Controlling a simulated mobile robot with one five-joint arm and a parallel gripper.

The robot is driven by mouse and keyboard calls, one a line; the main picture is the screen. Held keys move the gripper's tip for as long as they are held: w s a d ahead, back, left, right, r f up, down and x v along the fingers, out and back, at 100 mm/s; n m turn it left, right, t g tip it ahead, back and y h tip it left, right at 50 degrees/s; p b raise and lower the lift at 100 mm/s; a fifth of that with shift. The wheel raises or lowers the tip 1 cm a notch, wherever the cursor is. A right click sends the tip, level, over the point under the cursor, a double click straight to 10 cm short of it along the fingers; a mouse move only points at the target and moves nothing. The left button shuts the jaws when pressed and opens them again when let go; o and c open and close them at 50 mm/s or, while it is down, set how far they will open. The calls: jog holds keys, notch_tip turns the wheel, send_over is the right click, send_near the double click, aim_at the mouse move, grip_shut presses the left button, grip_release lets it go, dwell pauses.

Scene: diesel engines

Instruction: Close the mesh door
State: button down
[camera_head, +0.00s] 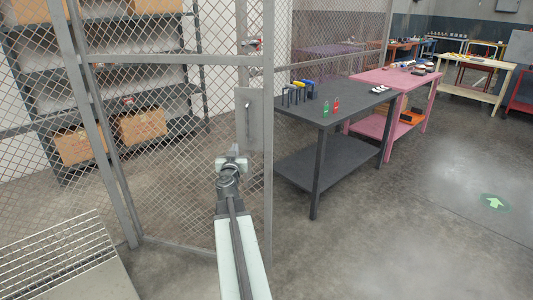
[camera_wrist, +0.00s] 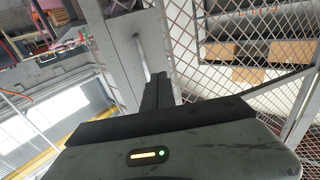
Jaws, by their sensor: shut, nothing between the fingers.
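The mesh door (camera_head: 180,110) is a grey metal frame with diamond wire mesh, standing upright in front of me. Near its right edge is a flat grey lock plate (camera_head: 248,115) with a small upright handle. My gripper (camera_head: 232,158) is in front of the door, just left of and below the plate. In the wrist view my gripper (camera_wrist: 160,80) has its dark fingers together and empty, pointing at the plate (camera_wrist: 140,50) close to the handle (camera_wrist: 148,62). Whether the fingers touch the door is unclear. I cannot tell how far the door stands from its closed position.
Shelves with cardboard boxes (camera_head: 143,126) stand behind the mesh at left. A slatted metal surface (camera_head: 55,255) is at the lower left. A dark workbench (camera_head: 325,108) with tools stands right of the door, with a pink bench (camera_head: 400,80) beyond. The floor at right is clear.

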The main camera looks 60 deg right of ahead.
aim_at(269, 135)
jog(key=s+d+f+m+g+h, duration=0.1)
jog(key=s+d+f+m+g, duration=0.15)
jog(key=s+d+g, duration=0.4)
jog(key=d, duration=0.4)
jog(key=w+d+t, duration=0.1)
jog(key=d, duration=0.3)
jog(key=w+d+t, duration=0.1)
jog(key=d, duration=0.3)
jog(key=shift+w+r+t+b, duration=0.1)
jog(key=shift+r+t+b, duration=0.05)
jog(key=shift+t+b, duration=0.15)
